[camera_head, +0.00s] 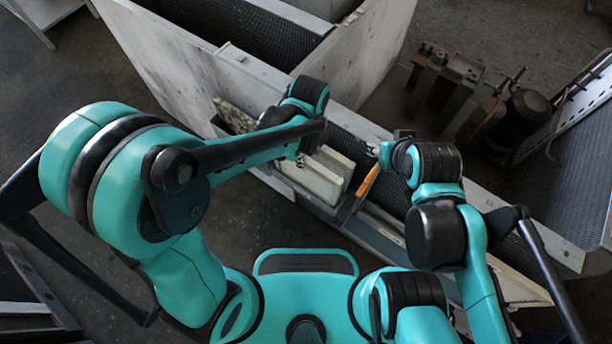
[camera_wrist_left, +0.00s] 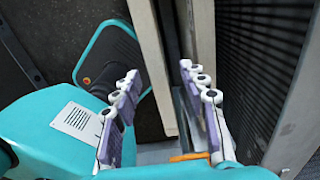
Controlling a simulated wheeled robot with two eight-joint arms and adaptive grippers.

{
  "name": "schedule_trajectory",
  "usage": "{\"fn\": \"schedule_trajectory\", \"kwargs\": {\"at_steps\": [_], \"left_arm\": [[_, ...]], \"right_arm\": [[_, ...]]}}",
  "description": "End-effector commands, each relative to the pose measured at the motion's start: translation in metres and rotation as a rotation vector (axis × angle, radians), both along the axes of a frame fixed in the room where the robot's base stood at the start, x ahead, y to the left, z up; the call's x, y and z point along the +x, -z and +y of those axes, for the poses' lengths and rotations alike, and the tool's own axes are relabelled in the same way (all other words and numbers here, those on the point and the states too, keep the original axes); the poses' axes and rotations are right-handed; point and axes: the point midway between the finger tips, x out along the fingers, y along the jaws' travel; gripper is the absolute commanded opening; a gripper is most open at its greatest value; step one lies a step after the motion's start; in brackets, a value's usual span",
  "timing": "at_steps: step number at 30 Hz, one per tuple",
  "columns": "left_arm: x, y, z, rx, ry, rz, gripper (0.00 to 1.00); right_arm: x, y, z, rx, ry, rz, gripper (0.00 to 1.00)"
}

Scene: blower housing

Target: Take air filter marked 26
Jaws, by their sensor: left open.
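Pale, flat filter panels stand on edge in the long housing trough, the front one (camera_head: 312,178) and another (camera_head: 336,160) behind it. I cannot read a number 26 on any panel. My left gripper (camera_head: 300,160) is over the left end of these panels. In the left wrist view my left gripper (camera_wrist_left: 160,80) is open, and the edge of one pale panel (camera_wrist_left: 152,60) shows between its fingers. A second panel edge (camera_wrist_left: 203,45) is behind the right-hand finger. My right gripper (camera_head: 374,152) is beside the trough near an orange part (camera_head: 367,181); its fingers are too small to judge.
The housing's grey metal walls (camera_head: 365,60) and a dark mesh (camera_head: 385,190) flank the panels; the mesh also shows in the left wrist view (camera_wrist_left: 255,60). Dark motor-like parts (camera_head: 445,85) stand on the floor at the right.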

Motion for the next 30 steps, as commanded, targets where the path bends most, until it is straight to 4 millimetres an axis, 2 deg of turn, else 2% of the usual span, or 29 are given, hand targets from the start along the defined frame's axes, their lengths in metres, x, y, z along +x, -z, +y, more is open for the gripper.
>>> {"fn": "schedule_trajectory", "kwargs": {"at_steps": [1, 6, 14, 19, 30], "left_arm": [[0.0, 0.011, 0.002, 0.0, -0.002, 0.0, 0.43], [0.001, 0.037, 0.005, -0.001, -0.001, -0.001, 0.43], [0.0, 0.039, 0.006, -0.001, -0.001, -0.001, 0.43], [0.0, 0.039, 0.006, -0.001, -0.002, -0.001, 0.01], [0.001, 0.036, 0.006, -0.001, -0.002, -0.001, 0.0]], "right_arm": [[0.0, 0.008, 0.0, 0.0, 0.0, 0.0, 0.4], [0.0, 0.022, 0.0, 0.0, 0.0, 0.0, 0.4], [0.0, 0.021, 0.0, 0.0, 0.0, 0.0, 0.4], [0.0, 0.021, 0.0, 0.0, 0.0, 0.0, 0.4], [0.0, 0.02, 0.0, 0.0, 0.0, 0.0, 0.4]]}}
